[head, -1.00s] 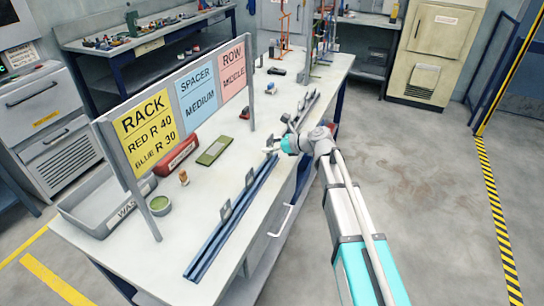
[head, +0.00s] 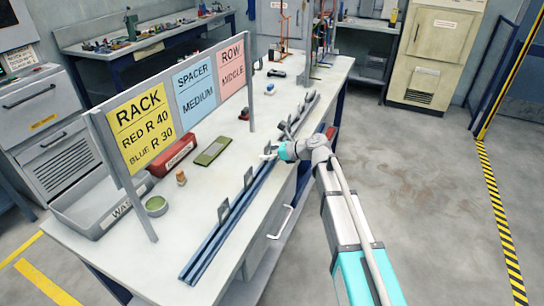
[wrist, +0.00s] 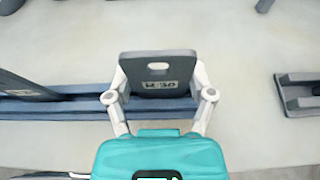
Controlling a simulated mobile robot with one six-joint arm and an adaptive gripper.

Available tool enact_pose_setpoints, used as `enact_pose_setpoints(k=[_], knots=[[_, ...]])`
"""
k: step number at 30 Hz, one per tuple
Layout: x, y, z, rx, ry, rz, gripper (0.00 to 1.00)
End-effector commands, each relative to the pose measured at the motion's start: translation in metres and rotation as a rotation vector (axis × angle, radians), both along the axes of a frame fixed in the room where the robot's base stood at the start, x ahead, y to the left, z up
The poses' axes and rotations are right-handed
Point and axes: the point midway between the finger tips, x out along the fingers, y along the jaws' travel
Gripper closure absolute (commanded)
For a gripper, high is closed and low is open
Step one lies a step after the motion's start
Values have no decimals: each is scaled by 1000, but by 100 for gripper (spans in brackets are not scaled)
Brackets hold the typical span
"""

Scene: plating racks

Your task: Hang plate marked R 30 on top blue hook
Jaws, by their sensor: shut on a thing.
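My gripper (wrist: 158,90) is shut on a dark grey plate (wrist: 158,64) with a slot near its top and a label reading R 30. The plate is upright, at the blue-grey slotted rail (wrist: 60,108); I cannot tell whether it is seated or lifted. In the head view my gripper (head: 270,152) is over the far end of the rail (head: 215,245), and the held plate is too small to make out. A rack with thin posts, some blue (head: 322,35), stands at the bench's far end; its separate hooks are not clear.
Other grey plates (head: 223,212) stand along the rail. A second rail (head: 300,115) lies beyond my gripper. A sign board (head: 140,115) reads red R 40, blue R 30. A copper-coloured rack (head: 283,25), a tray (head: 85,215) and a green dish (head: 156,205) are also there.

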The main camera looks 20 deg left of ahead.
Motion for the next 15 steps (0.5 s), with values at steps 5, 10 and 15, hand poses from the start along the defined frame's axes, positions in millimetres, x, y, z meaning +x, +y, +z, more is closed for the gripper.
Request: enact_pose_setpoints(k=[5, 10, 15], knots=[[0, 0, 1, 0, 0, 0, 87], [0, 0, -2, 0, 0, 1, 87], [0, 0, -3, 0, 0, 1, 15]])
